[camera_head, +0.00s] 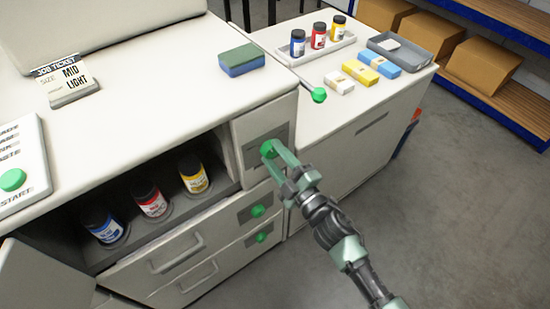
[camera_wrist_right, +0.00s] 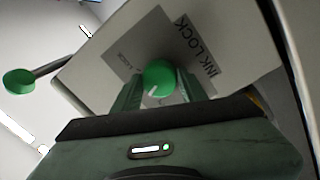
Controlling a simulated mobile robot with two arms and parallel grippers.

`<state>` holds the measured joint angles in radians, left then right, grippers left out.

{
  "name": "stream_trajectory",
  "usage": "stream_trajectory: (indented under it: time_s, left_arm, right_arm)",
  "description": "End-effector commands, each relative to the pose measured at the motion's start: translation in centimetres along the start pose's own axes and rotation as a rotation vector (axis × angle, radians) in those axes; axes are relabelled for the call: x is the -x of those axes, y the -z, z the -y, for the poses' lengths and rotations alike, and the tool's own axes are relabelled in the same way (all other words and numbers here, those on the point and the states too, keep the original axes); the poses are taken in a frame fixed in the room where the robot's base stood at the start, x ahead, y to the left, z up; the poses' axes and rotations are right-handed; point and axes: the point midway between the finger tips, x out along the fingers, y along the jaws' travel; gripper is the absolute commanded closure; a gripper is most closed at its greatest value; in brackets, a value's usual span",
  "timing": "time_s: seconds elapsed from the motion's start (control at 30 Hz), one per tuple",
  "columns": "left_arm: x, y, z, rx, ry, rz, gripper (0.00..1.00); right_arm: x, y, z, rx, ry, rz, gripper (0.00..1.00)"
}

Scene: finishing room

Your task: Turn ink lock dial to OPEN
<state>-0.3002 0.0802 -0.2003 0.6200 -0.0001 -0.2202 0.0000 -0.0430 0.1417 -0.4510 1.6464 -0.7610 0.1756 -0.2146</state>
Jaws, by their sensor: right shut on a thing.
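The ink lock dial (camera_head: 267,149) is a round green knob on a grey plate on the white machine's front, right of the open ink bay. In the right wrist view the dial (camera_wrist_right: 159,76) shows a pale pointer line aimed toward the lower left. The grey plate (camera_wrist_right: 150,40) reads "INK LOCK"; a smaller word on it is too small to read surely. My right gripper (camera_head: 274,152) is at the dial, its fingers on either side of it and shut on it. My left gripper is not in view.
A green-knobbed lever (camera_head: 318,95) sticks out above the dial. Two more green knobs (camera_head: 257,211) sit below on the drawer fronts. The open bay holds blue, red and yellow ink bottles (camera_head: 194,176). Floor (camera_head: 450,200) to the right is clear.

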Motion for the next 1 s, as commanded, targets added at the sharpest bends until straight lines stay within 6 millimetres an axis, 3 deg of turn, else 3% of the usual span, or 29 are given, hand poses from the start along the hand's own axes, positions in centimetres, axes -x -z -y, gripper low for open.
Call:
stream_trajectory:
  time_s: [0.5, 1.0]
  left_arm:
    - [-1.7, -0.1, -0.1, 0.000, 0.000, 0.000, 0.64]
    - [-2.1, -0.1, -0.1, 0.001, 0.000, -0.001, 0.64]
  right_arm:
    - [0.1, -0.2, 0.1, 0.428, 0.005, -0.041, 0.98]
    - [0.0, -0.2, 0.1, 0.579, 0.008, -0.055, 0.98]
